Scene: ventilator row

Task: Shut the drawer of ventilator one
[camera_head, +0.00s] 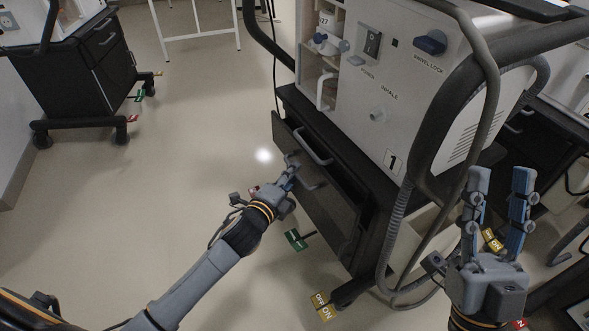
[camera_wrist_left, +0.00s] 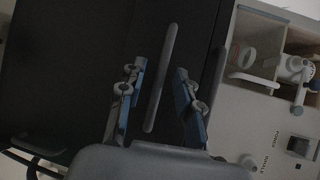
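Ventilator one (camera_head: 385,85), a pale housing marked 1, stands on a dark cabinet with drawer fronts on its left side. A dark drawer front (camera_head: 320,205) appears to stand out slightly from the cabinet; how far is hard to tell. A grey bar handle (camera_head: 314,148) shows near its upper edge. My left gripper (camera_head: 290,170) is close to this front. In the left wrist view its two blue-padded fingers (camera_wrist_left: 160,95) are apart, with a handle (camera_wrist_left: 161,78) showing between them. I cannot tell whether they touch. My right gripper (camera_head: 500,180) is open and empty, pointing up.
A grey hose (camera_head: 390,240) hangs from the ventilator, near my right gripper. A yellow ON/OFF caster tag (camera_head: 322,305) and a green one (camera_head: 296,239) are near the floor. Another dark cart (camera_head: 85,75) stands at the upper left. The floor (camera_head: 185,130) between is clear.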

